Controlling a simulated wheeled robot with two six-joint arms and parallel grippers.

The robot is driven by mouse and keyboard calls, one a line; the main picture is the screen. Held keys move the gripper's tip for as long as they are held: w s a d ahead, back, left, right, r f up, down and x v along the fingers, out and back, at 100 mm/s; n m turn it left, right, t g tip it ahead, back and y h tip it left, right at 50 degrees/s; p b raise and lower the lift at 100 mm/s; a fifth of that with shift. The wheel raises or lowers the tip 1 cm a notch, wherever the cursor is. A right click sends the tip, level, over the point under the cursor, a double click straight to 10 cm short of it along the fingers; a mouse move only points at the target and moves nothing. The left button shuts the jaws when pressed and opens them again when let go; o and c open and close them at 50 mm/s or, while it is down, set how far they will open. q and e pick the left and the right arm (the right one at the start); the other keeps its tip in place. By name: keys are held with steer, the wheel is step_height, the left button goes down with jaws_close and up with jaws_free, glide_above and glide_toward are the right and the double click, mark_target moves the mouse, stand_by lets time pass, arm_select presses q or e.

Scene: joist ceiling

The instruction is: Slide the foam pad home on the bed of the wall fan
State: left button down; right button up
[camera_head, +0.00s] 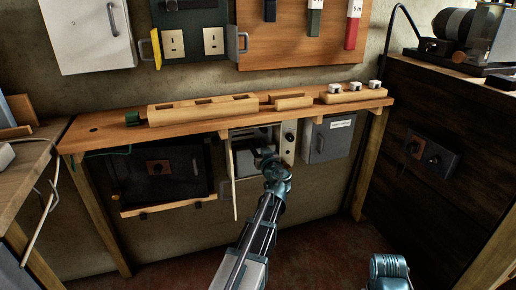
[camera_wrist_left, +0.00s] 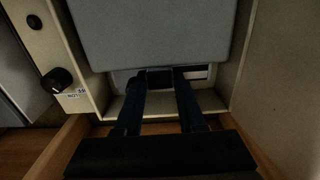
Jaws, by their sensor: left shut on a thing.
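The wall fan (camera_head: 288,145) is a pale housing under the shelf with a dark knob on its right side panel. Its door (camera_head: 232,170) stands open at the left. My left gripper (camera_head: 264,158) reaches into the housing. In the left wrist view the gripper (camera_wrist_left: 160,74) is shut on a small dark piece, seemingly the foam pad (camera_wrist_left: 160,75), mostly hidden by the fingers. A pale bed or frame (camera_wrist_left: 124,78) shows around it. A large grey panel (camera_wrist_left: 155,35) lies just beyond the fingertips. Whether the pad is seated cannot be told.
A wooden shelf (camera_head: 104,131) with wooden blocks runs above the fan. A grey labelled box (camera_head: 330,139) hangs to the right and a dark framed box (camera_head: 160,178) to the left. The door (camera_wrist_left: 285,85) and knob panel (camera_wrist_left: 62,60) flank the gripper closely.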

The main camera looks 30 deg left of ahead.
arm_select(q)
steer(key=shift+x, duration=1.05)
steer(key=shift+c, duration=2.1)
jaws_free()
steer(key=shift+d, duration=0.1)
steer(key=v, duration=1.3)
steer(key=shift+s+d, duration=0.25)
steer(key=shift+s, duration=0.05)
